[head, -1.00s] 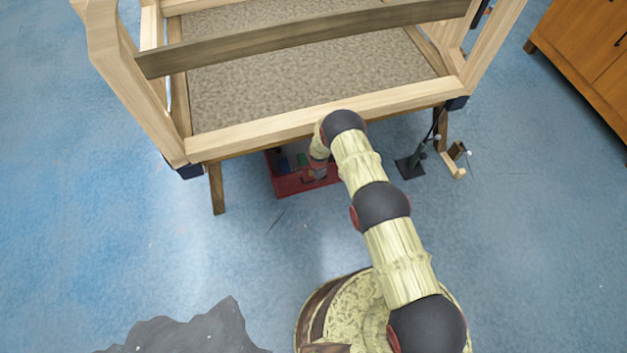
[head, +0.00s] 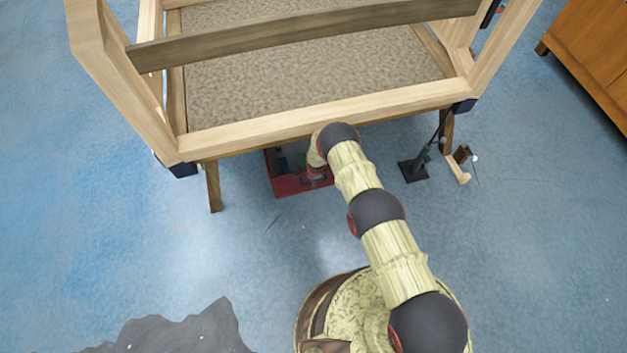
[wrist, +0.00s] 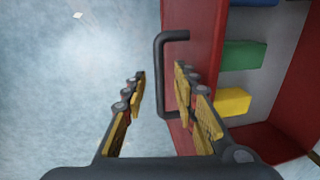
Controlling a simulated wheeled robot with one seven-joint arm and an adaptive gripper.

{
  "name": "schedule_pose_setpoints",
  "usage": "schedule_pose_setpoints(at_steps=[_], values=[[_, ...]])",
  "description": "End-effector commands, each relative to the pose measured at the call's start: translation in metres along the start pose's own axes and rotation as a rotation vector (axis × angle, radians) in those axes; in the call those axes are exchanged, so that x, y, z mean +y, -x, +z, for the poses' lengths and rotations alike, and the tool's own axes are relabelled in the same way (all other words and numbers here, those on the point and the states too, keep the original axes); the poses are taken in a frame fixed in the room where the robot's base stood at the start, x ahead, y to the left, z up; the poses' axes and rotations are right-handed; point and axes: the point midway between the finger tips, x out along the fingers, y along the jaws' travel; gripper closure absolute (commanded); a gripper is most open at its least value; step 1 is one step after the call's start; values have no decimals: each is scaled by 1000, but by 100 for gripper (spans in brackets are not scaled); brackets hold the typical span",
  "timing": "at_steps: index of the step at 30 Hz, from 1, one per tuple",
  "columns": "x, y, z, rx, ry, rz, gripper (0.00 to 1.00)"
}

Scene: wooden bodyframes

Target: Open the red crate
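The red crate (head: 290,187) is on the floor under the front edge of the wooden frame in the head view, partly hidden by my arm. In the wrist view its red front wall (wrist: 197,40) carries a dark bar handle (wrist: 160,75). Its top looks open on that side, with blue, green (wrist: 243,55) and yellow (wrist: 233,102) blocks inside. My gripper (wrist: 160,80) is open, with one finger on the outer side of the handle and the other on the side toward the crate wall. I cannot tell whether the fingers touch the handle.
The wooden frame (head: 320,110) with its speckled panel stands above the crate. Its leg (head: 213,187) is left of the crate. A dark stand (head: 413,169) and a small wooden piece (head: 460,165) are to the right. A wooden cabinet (head: 590,60) stands far right.

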Motion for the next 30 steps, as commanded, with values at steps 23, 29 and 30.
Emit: schedule_pose_setpoints(at_steps=[23,29,30], values=[[0,0,0,0,1,1,100],[0,0,0,0,1,1,100],[0,0,0,0,1,1,100]])
